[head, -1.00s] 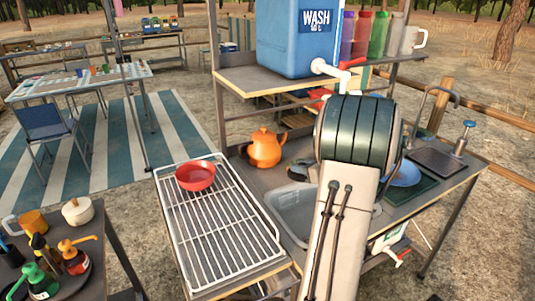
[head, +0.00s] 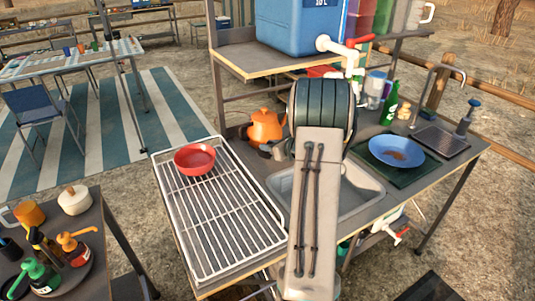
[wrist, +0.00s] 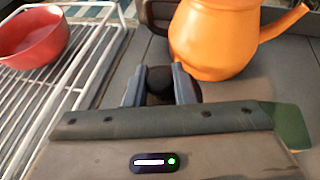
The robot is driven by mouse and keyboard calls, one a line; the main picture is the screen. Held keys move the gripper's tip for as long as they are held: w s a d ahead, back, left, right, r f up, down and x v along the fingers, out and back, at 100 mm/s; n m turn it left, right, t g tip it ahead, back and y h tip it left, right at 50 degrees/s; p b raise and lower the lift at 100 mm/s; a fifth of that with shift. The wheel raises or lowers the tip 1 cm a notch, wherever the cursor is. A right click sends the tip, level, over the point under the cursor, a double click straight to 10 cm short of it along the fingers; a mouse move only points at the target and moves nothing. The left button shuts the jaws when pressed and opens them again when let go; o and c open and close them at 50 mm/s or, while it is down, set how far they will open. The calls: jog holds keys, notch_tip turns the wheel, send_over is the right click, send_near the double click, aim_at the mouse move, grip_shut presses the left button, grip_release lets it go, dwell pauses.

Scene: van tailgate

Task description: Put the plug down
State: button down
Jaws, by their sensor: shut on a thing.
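In the wrist view my gripper (wrist: 158,86) is shut on the plug (wrist: 160,82), a small dark rounded thing between the two grey fingers. The plug is in front of the orange kettle (wrist: 213,40), over the grey counter. I cannot tell whether its underside touches the counter. In the head view the arm hides most of the gripper and the plug does not show clearly. The orange kettle also shows in the head view (head: 266,129), behind the sink (head: 350,200).
A white wire drying rack (head: 222,215) stands left of the sink, with a red bowl (head: 195,159) on it. A blue plate (head: 398,151) lies on a dark mat right of the sink. A blue water tank (head: 300,40) stands on the shelf above.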

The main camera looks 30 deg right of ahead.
aim_at(267, 161)
jog(key=shift+w+a+f, duration=0.2)
jog(key=shift+w+f, duration=0.2)
jog(key=shift+w, duration=0.2)
jog(key=shift+f, duration=2)
jog(key=shift+f, duration=0.1)
jog(key=c, duration=1.2)
grip_release()
